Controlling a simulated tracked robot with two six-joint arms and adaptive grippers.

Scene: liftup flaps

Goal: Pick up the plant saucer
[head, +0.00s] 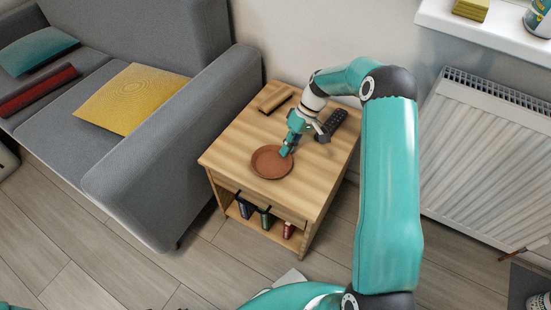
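The plant saucer (269,164) is a round, shallow, terracotta-brown dish. It lies flat near the middle of the wooden side table's top (240,139). My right gripper (304,144) reaches down over the table at the saucer's upper right edge. Its fingers look spread apart: one teal finger overlaps the saucer's rim, and a grey one is further right over the table. I cannot tell whether the teal finger touches the saucer. A small part of the rim is hidden behind it. My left gripper is not in view.
A dark remote control (335,121) lies right behind the gripper, and a brown case-like object (276,100) lies at the table's back. Several items stand on the shelf below. A grey sofa (190,135) borders the left, a white radiator (480,160) the right.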

